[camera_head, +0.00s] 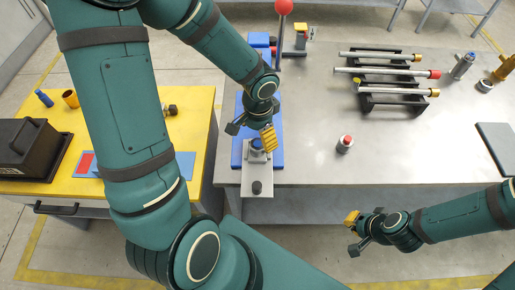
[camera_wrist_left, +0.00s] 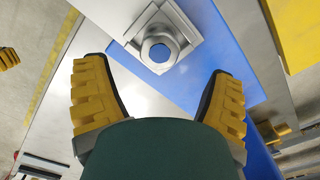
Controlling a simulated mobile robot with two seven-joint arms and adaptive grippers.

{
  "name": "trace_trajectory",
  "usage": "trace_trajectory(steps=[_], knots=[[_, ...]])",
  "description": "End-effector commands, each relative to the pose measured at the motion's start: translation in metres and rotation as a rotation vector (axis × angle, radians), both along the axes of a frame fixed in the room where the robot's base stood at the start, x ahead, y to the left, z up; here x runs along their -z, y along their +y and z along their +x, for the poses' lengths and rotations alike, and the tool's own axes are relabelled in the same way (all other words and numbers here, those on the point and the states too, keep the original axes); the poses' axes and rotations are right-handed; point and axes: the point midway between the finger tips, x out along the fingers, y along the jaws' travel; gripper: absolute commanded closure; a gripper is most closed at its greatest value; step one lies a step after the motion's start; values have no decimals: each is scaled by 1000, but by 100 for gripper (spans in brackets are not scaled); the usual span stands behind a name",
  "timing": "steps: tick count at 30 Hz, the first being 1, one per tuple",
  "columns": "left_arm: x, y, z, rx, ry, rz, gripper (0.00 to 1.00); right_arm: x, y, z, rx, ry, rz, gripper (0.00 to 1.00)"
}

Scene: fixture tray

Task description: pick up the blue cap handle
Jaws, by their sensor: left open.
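A small blue cap (camera_head: 256,144) sits on a grey metal block on the blue fixture tray (camera_head: 238,150), just below my left gripper (camera_head: 252,136). In the left wrist view, a grey hexagonal metal piece with a round blue centre (camera_wrist_left: 160,52) lies beyond the fingertips. I cannot tell whether that blue is the cap. My left gripper (camera_wrist_left: 158,85) is open, its yellow-padded fingers apart with nothing between them. My right gripper (camera_head: 351,234) is open and empty in front of the table, far to the right of the cap.
A grey plate with a black knob (camera_head: 257,187) extends from the tray's front. A red-topped cylinder (camera_head: 345,144) stands to the right. A black rack (camera_head: 391,80) holds several rods behind. The steel table (camera_head: 420,150) is clear at its middle front. A yellow bench (camera_head: 185,105) stands left.

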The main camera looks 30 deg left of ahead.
Motion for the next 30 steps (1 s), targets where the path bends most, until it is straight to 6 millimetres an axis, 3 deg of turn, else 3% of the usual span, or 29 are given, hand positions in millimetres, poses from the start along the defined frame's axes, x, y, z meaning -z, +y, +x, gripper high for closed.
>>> trace_trajectory(steps=[5, 15, 24, 25, 26, 30], knots=[[11, 0, -1, 1, 1, -1, 16, 3, 0, 0, 0, -1, -1, 100], [55, 0, -4, 1, 1, -1, 16, 17, 1, 0, -1, 1, -2, 100], [58, 0, -4, 1, -1, 0, 16, 17, 1, 0, -2, 2, -2, 100], [58, 0, -4, 1, -1, 0, 20, 17, 1, 0, -2, 2, -2, 100], [58, 0, -4, 1, -1, 0, 31, 17, 1, 0, -2, 2, -2, 100], [58, 0, -4, 1, -1, 0, 80, 17, 1, 0, -2, 2, -2, 100]])
